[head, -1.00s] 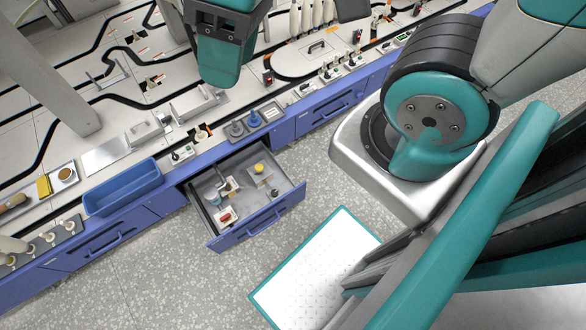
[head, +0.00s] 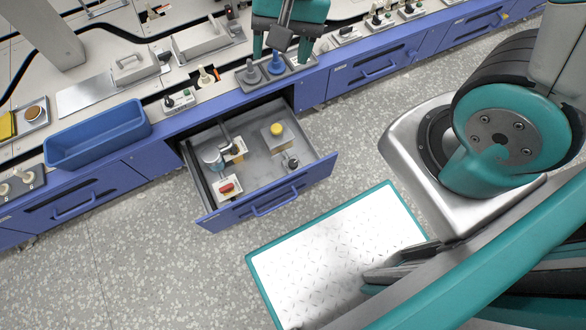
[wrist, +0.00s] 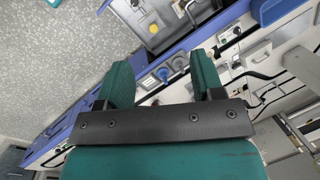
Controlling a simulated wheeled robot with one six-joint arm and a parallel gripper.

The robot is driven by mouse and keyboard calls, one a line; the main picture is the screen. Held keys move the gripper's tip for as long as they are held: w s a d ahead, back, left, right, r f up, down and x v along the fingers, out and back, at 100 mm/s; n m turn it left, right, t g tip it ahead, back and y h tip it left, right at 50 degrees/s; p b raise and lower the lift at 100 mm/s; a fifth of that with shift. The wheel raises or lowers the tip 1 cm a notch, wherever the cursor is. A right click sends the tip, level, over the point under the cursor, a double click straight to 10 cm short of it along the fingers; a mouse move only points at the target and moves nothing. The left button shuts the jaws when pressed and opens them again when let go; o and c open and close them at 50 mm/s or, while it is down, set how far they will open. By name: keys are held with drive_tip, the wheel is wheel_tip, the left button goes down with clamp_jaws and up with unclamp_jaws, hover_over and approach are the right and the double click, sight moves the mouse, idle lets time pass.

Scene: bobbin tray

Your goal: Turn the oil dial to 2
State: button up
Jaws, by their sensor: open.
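I cannot tell for sure which control is the oil dial. An open drawer (head: 240,209) in the blue bench holds a small black knob (head: 291,162), a yellow round button on a grey box (head: 276,129) and a red switch on a white base (head: 227,187). No numbers on them can be read. My gripper (head: 284,50) is open above the bench edge, near the grey tray (head: 292,76) with a grey and a blue bobbin. In the wrist view my gripper (wrist: 163,82) is empty, with the blue bobbin (wrist: 163,73) seen between its fingers.
A blue bin (head: 98,137) stands on the bench at left. A small control box (head: 181,100) sits behind the drawer, and other control boxes (head: 380,20) line the bench at right. The speckled floor (head: 150,270) in front of the drawer is clear.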

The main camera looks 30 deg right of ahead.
sight(293, 163)
drive_tip(key=w+d+f+m+b, duration=0.1)
drive_tip(key=f+m+b, duration=0.2)
drive_tip(key=f+b, duration=0.7)
drive_tip(key=w+d+f+m+h+b, duration=0.1)
drive_tip(key=f+m+b, duration=0.2)
drive_tip(key=f+b, duration=0.8)
drive_tip(key=w+d+f+m+h+b, duration=0.1)
drive_tip(key=f+b, duration=0.9)
drive_tip(key=f, duration=2.2)
drive_tip(key=shift+d+f+m, duration=0.35)
drive_tip(key=shift+f+m, duration=0.05)
drive_tip(key=shift+m, duration=0.6)
